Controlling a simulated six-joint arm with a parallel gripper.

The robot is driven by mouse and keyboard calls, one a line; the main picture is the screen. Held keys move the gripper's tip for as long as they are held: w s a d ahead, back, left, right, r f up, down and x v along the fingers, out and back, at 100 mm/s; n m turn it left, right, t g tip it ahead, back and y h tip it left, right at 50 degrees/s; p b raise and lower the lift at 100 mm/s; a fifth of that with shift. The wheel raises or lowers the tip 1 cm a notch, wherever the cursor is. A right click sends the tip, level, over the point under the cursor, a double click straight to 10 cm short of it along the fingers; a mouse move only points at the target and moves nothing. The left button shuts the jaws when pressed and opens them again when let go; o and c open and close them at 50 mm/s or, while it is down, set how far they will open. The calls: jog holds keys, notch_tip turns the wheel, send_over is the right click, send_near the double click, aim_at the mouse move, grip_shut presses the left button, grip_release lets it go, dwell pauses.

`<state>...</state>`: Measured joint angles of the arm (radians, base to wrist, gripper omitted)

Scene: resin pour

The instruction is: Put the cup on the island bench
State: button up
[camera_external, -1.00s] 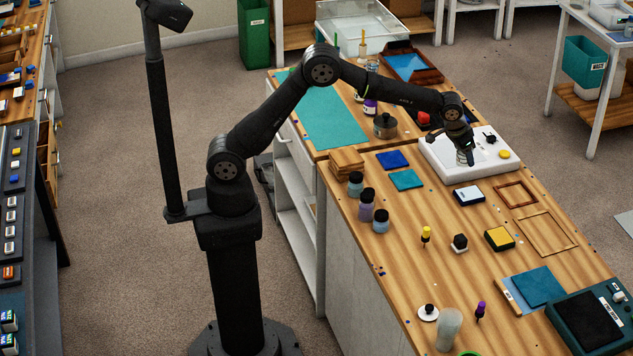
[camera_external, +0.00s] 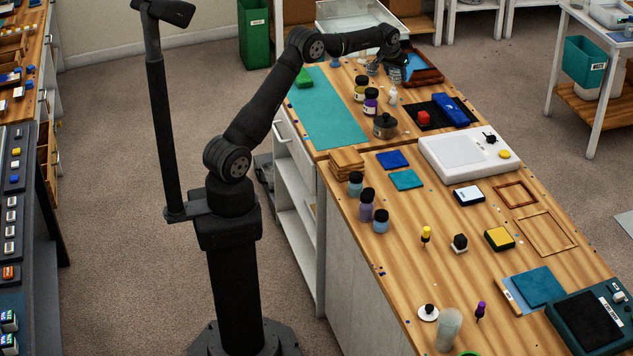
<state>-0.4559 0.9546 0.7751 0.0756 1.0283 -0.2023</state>
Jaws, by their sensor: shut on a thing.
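My gripper (camera_external: 397,62) is at the far end of the wooden island bench (camera_external: 455,255), beside the dark-framed tray with the blue inside. It points down and is shut on a small greyish cup (camera_external: 396,73), which is partly hidden by the fingers and hard to make out. I cannot tell whether the cup's base touches the bench top or hangs just above it.
A small jar (camera_external: 371,68) is just left of my gripper. Dark-capped bottles (camera_external: 370,101), a white bottle (camera_external: 393,96) and a metal pot (camera_external: 385,126) stand nearer. The blue-lined tray (camera_external: 420,68) is at the right. The teal mat (camera_external: 325,115) is mostly bare.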

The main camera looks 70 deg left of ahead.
jog(key=shift+n+y, duration=0.3)
jog(key=shift+n, duration=0.6)
jog(key=s+a+f, duration=0.2)
jog(key=s+a, duration=0.1)
jog(key=a, duration=0.5)
jog(key=s+a+f, duration=0.2)
jog(key=s+a, duration=0.1)
jog(key=a, duration=0.5)
jog(key=s+a+f, duration=0.2)
jog(key=s+a, duration=0.1)
jog(key=a, duration=0.5)
jog(key=shift+s+a+f, duration=0.3)
jog(key=shift+s, duration=0.1)
jog(key=shift+s+a+f, duration=0.15)
jog(key=shift+a+f, duration=0.15)
jog(key=shift+a, duration=0.1)
jog(key=shift+f, duration=1.95)
jog(key=shift+f, duration=0.1)
jog(key=o, duration=1)
jog(key=v, duration=1.2)
